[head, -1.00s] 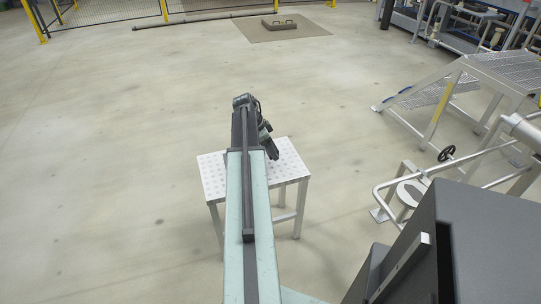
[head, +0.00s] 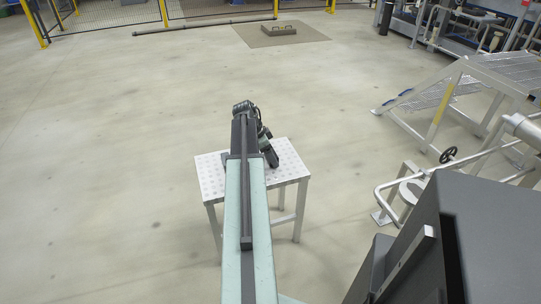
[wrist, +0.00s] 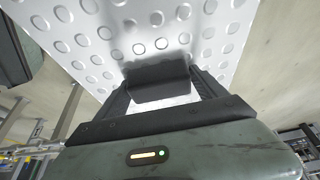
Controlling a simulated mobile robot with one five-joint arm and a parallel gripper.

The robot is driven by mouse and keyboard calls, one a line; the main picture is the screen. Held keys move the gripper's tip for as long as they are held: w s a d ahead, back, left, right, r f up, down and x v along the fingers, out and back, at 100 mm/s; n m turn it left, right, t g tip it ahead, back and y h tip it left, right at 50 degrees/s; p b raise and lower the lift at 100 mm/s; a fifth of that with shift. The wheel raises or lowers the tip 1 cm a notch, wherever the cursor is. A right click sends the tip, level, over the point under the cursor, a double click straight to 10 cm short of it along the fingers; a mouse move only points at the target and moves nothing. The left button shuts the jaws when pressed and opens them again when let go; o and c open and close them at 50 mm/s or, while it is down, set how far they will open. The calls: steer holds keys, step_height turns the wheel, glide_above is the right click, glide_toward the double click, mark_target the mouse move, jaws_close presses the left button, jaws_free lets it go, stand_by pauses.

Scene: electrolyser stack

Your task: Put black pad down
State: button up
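The black pad (wrist: 158,80) is between the two fingers of my gripper in the wrist view, and the fingers are shut on it. The white table (head: 290,165) with a dimpled top is below; its top (wrist: 215,38) fills the upper part of the wrist view. A dark shadow lies on the table top beside the pad. I cannot tell whether the pad touches the table. My gripper (head: 272,159) is over the right half of the table in the head view. My arm hides part of the table top.
A metal stair platform (head: 440,105) and a railing (head: 395,185) stand to the right. The floor left of the table is clear.

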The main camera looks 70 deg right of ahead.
steer(key=shift+s+a+f, duration=0.1)
steer(key=shift+a, duration=0.05)
steer(key=shift+r+p, duration=0.2)
steer(key=shift+p, duration=0.1)
steer(key=p+v, duration=1.1)
steer(key=v, duration=0.1)
steer(key=w+a+f+n+t, duration=0.1)
steer(key=w+a+n, duration=0.5)
steer(key=w+a, duration=0.7)
steer(key=w+a+n+t, duration=0.2)
steer(key=w+a+n, duration=0.5)
steer(key=w+a, duration=0.5)
steer(key=w+a+n+y, duration=0.2)
steer(key=a+n, duration=1.3)
steer(key=a, duration=2.4)
steer(key=shift+f+t+y, duration=0.3)
steer(key=shift+f+y, duration=0.1)
steer(key=shift+y, duration=0.1)
